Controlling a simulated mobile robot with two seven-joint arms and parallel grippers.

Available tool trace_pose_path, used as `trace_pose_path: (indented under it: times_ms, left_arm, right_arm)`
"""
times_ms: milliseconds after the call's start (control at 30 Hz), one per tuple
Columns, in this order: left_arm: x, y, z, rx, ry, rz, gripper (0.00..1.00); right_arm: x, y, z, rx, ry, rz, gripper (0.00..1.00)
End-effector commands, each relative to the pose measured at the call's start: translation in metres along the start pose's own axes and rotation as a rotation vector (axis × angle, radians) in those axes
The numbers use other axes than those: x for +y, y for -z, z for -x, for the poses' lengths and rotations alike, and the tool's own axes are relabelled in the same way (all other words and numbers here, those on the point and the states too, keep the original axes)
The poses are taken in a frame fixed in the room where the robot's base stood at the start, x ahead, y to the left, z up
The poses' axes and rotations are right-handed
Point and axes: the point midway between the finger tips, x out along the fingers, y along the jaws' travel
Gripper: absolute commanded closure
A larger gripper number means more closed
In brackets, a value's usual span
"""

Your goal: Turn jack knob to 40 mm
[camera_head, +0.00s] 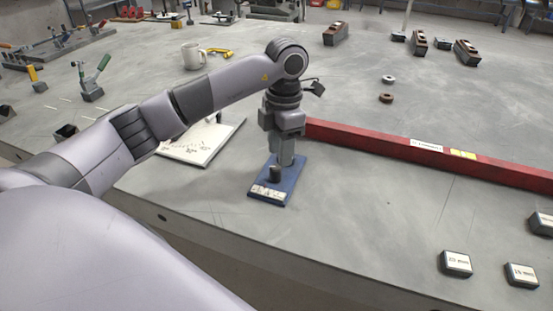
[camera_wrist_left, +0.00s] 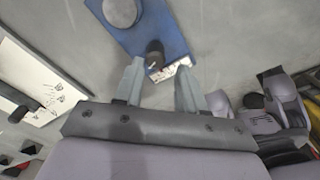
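A blue base (camera_head: 268,190) lies on the grey table with a short dark knob (camera_head: 275,174) and a white printed label on its front edge. In the left wrist view the blue base (camera_wrist_left: 178,30) shows the dark knob (camera_wrist_left: 154,52) near one edge and a round grey part (camera_wrist_left: 120,11). My left gripper (camera_head: 282,160) points down over the base. In the left wrist view its fingers (camera_wrist_left: 158,66) are apart, with the knob between or just beyond their tips; I cannot tell whether they touch it. The label's reading is too small. My right gripper is not identifiable.
A white marked board (camera_head: 196,148) lies left of the base, partly behind my left arm. A long red rail (camera_head: 400,150) runs to the right. Labelled blocks (camera_head: 456,263) sit at front right. A mug (camera_head: 193,56) stands behind.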

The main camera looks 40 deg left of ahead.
Motion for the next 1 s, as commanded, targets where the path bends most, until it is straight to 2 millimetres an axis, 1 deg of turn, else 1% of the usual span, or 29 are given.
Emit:
trace_pose_path:
  times_ms: [33,100,267,367,600,700,833,1000]
  left_arm:
    - [-0.001,0.006,0.003,-0.017,-0.004,0.017,0.60]
    - [-0.003,0.010,0.006,-0.036,-0.009,0.038,0.60]
    - [-0.004,0.015,0.007,-0.054,-0.014,0.061,0.60]
    - [-0.004,0.015,-0.004,-0.052,-0.013,0.063,0.60]
    - [-0.004,0.013,-0.041,-0.052,-0.013,0.062,0.60]
    - [-0.004,0.012,-0.052,-0.052,-0.014,0.061,0.60]
    - [-0.004,0.011,-0.060,-0.054,-0.014,0.059,0.60]
    - [-0.003,0.011,-0.062,-0.054,-0.015,0.059,0.60]
  right_arm:
    - [0.000,0.000,0.000,0.000,0.000,0.001,0.57]
    - [0.000,0.000,0.000,0.000,-0.001,0.001,0.57]
    - [0.000,-0.002,0.000,-0.003,-0.001,0.002,0.57]
    - [0.000,-0.003,0.000,-0.005,-0.001,0.003,0.57]
    - [0.001,-0.005,0.001,-0.011,0.000,0.008,0.57]
    - [0.001,-0.005,0.001,-0.012,0.000,0.008,0.57]
    - [0.001,-0.005,0.001,-0.011,0.001,0.009,0.57]
    - [0.001,-0.003,0.002,-0.007,0.002,0.008,0.57]
